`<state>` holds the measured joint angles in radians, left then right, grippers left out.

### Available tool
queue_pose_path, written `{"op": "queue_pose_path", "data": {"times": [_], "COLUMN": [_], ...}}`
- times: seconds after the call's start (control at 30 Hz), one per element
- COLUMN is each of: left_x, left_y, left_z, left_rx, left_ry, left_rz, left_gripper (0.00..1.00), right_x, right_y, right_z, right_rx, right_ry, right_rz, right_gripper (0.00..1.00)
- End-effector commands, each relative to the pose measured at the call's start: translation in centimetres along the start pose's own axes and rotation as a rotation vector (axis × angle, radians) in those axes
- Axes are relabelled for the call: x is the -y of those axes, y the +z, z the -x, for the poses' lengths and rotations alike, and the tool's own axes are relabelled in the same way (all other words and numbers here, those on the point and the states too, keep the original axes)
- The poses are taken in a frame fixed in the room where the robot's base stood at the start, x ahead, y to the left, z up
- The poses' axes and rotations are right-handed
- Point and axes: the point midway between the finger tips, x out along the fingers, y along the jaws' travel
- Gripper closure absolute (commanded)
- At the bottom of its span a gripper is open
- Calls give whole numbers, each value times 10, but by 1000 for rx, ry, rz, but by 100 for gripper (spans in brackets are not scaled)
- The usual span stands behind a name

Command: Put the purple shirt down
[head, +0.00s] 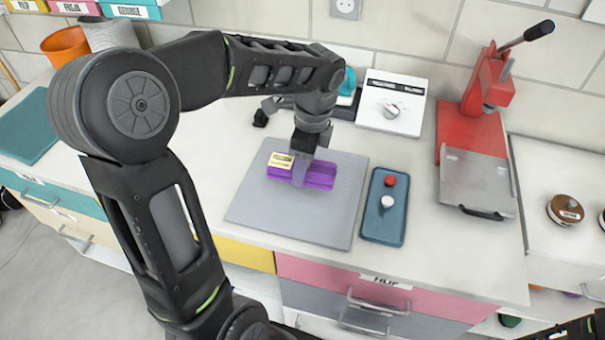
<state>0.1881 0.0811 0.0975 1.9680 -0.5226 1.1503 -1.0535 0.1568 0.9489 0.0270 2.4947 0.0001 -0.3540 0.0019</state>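The purple shirt (320,175) is a folded bundle with a pale yellow label on its left part. It is at the grey square mat (260,212) on the counter; I cannot tell whether it rests fully on it or sits just above. My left gripper (301,172) points down at the middle of the shirt, with one finger in front of it. The other finger is hidden, so I cannot tell if the grip is closed. Only a dark piece of my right arm shows in the bottom right corner; its gripper is out of view.
Right of the mat is a blue tray (383,232) with a red and a white knob-like piece. Behind are a white box with a dial (391,104) and a red lever press (473,128). A teal mat (28,128) and orange cup (65,46) are left. Drawers are below.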

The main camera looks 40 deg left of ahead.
Motion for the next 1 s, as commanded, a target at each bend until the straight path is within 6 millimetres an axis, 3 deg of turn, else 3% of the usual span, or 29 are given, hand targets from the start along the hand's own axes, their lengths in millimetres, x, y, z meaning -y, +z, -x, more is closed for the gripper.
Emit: {"op": "queue_pose_path", "data": {"times": [0.27,0.57,0.97,1.0], "left_x": [0,0,0,0], "left_y": [0,-4,-5,-5], "left_z": [-2,-36,-41,-40], "left_rx": [0,0,-1,-1], "left_ry": [0,1,-1,-1], "left_rz": [0,-1,0,0], "left_gripper": [91,91,91,44], "right_x": [0,1,0,0], "right_y": [0,0,0,0], "right_z": [0,2,-1,0], "right_rx": [0,1,1,1], "right_ry": [0,1,0,0], "right_rz": [0,-1,0,0], "right_gripper": [55,55,55,55]}}
